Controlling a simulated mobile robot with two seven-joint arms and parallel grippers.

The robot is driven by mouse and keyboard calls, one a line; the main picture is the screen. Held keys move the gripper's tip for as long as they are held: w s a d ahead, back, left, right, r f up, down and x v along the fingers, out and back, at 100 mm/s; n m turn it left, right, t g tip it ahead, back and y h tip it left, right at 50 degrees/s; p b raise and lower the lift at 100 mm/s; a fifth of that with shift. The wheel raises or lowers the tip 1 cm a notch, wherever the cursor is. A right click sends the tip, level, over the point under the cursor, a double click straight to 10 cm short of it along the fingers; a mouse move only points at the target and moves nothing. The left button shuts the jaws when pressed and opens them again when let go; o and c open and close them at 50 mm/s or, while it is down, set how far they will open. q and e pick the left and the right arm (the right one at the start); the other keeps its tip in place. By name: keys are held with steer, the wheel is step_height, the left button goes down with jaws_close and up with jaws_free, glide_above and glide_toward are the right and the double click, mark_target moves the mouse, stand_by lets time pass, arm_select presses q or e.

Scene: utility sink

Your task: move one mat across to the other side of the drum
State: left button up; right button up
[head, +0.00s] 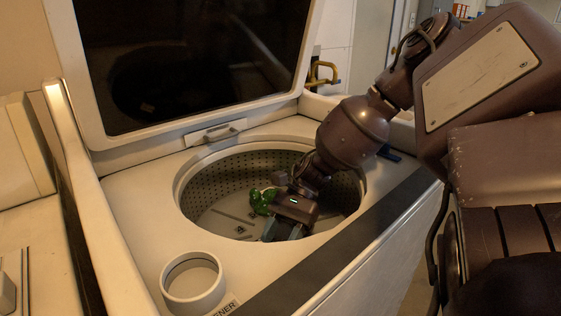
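The drum (215,182) is a perforated metal tub sunk in the top of a white washer. A crumpled, shiny green item (262,201), possibly a mat, lies in it near the middle, just left of my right gripper. My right arm comes in from the upper right, and my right gripper (281,232) is down inside the drum near its front rim. Blue-grey finger parts show below its body; their tips are partly hidden, and I cannot tell whether they hold anything. Contact with the green item is unclear. My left gripper is not in view.
The open lid (200,130) with its dark panel stands behind the drum. A round white dispenser cup (193,282) is at the front left of the washer top. A dark strip (345,240) runs along the front edge. The drum's left side looks free.

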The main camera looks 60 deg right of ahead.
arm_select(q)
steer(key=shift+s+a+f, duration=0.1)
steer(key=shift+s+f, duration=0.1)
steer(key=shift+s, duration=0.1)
arm_select(e)
steer(key=shift+d+r, duration=0.1)
steer(key=shift+r, duration=0.1)
arm_select(q)
steer(key=p, duration=0.2)
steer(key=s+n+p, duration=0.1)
steer(key=p, duration=0.1)
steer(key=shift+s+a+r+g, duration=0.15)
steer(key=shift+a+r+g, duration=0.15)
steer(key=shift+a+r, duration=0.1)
arm_select(e)
steer(key=v, duration=1.1)
steer(key=shift+d+r, duration=0.1)
steer(key=shift+d, duration=0.25)
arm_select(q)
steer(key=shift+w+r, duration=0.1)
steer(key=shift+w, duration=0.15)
arm_select(e)
steer(key=shift+r, duration=0.15)
